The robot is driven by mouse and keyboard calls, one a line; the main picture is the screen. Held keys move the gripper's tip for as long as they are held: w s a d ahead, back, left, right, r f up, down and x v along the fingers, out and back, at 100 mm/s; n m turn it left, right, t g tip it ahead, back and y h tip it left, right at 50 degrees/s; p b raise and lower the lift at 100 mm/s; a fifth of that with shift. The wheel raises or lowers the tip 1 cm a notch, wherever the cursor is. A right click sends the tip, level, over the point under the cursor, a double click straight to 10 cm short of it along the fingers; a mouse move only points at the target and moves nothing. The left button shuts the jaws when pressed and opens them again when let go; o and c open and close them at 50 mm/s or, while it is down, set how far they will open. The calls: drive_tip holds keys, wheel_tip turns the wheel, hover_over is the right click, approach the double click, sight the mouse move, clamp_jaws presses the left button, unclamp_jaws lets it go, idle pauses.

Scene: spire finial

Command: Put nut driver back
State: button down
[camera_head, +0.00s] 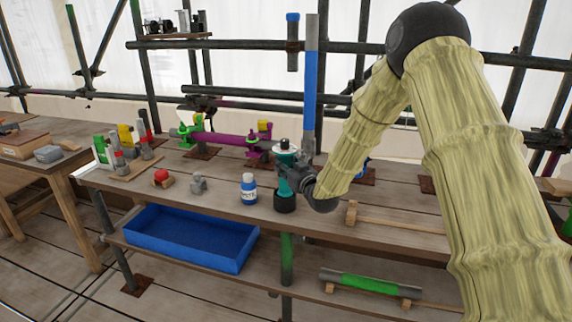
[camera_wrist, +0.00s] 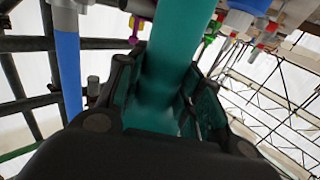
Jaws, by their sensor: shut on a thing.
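A teal tool with a black base (camera_head: 285,203), which I take to be the nut driver, stands upright at the bench's front edge. My gripper (camera_head: 290,178) is shut around its teal middle, coming from the right. In the wrist view, the teal shaft (camera_wrist: 172,75) runs between the two dark fingers of my gripper (camera_wrist: 165,105). A black and white top shows above my gripper in the head view. I cannot tell whether the base touches the bench.
A grey fitting (camera_head: 198,184), a red-topped block (camera_head: 161,178) and a board with coloured tools (camera_head: 135,168) are farther left. A purple pipe assembly (camera_head: 225,141) lies behind. A blue tray (camera_head: 190,240) sits below.

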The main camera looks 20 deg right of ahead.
drive_tip(key=shift+r, duration=0.1)
drive_tip(key=shift+c, duration=1.3)
unclamp_jaws()
drive_tip(key=shift+f+b, duration=0.45)
drive_tip(key=shift+f, duration=0.2)
drive_tip(key=shift+s, duration=0.15)
drive_tip(key=s+d, duration=0.1)
drive_tip(key=s, duration=0.7)
drive_tip(key=shift+s+d, duration=0.3)
drive_tip(key=shift+d, duration=0.05)
idle(0.3)
drive_tip(key=shift+s+f, duration=0.1)
idle(0.7)
